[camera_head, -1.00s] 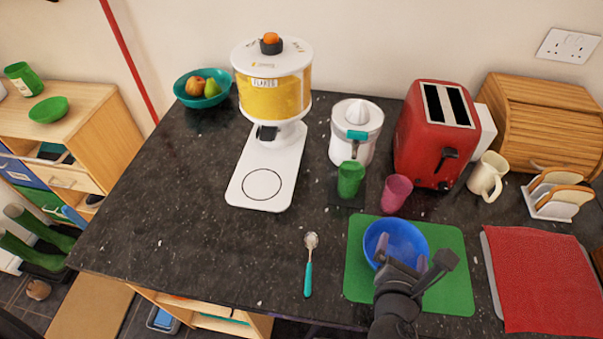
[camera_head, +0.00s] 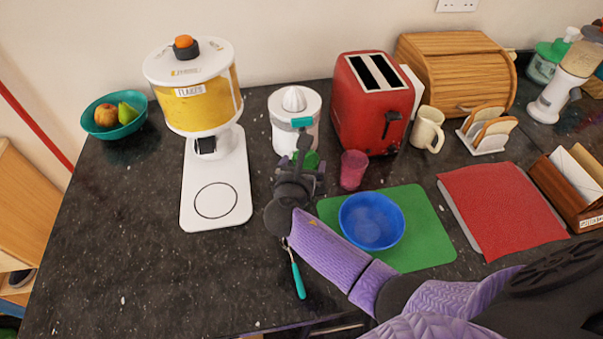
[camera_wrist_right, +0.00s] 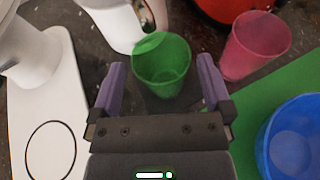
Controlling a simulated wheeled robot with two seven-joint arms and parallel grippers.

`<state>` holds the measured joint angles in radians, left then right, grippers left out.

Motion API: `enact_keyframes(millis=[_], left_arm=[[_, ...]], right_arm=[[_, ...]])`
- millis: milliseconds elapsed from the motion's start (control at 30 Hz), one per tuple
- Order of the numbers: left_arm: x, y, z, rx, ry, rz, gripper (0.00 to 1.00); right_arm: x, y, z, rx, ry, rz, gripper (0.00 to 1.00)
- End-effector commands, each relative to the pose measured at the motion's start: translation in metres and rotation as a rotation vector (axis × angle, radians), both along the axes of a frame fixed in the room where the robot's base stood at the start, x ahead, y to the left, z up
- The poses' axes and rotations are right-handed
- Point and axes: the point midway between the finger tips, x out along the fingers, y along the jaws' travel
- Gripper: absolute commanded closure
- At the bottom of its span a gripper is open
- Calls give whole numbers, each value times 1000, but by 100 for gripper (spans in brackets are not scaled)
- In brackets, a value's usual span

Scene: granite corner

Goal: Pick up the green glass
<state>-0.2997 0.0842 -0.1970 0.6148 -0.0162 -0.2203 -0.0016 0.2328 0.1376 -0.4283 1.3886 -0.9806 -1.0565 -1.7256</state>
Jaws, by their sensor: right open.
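In the head view the green glass (camera_head: 312,160) is mostly hidden behind my right gripper (camera_head: 303,165). My right gripper (camera_wrist_right: 162,90) is open, with one purple finger on each side of the glass; I cannot tell whether either touches it. My left gripper is not in view.
A pink glass (camera_head: 353,169) stands close on the right, with a red toaster (camera_head: 372,110) behind. A white juicer (camera_head: 296,122) is behind the glass. The flakes dispenser (camera_head: 215,185) is on the left. A blue bowl (camera_head: 371,221) sits on a green mat (camera_head: 428,232).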

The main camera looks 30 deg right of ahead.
Motion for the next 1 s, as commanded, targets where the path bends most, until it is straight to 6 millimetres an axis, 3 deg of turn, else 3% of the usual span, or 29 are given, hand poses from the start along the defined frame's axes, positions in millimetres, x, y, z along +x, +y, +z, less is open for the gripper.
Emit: enact_keyframes(millis=[133,400,767,1000], left_arm=[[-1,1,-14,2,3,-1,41],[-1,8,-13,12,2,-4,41],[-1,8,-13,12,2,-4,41],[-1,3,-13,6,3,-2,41]], right_arm=[[19,-15,-13,-2,0,-1,0],[22,-18,-11,0,0,1,2],[22,-18,-11,0,0,1,78],[22,-18,-11,0,0,1,79]])
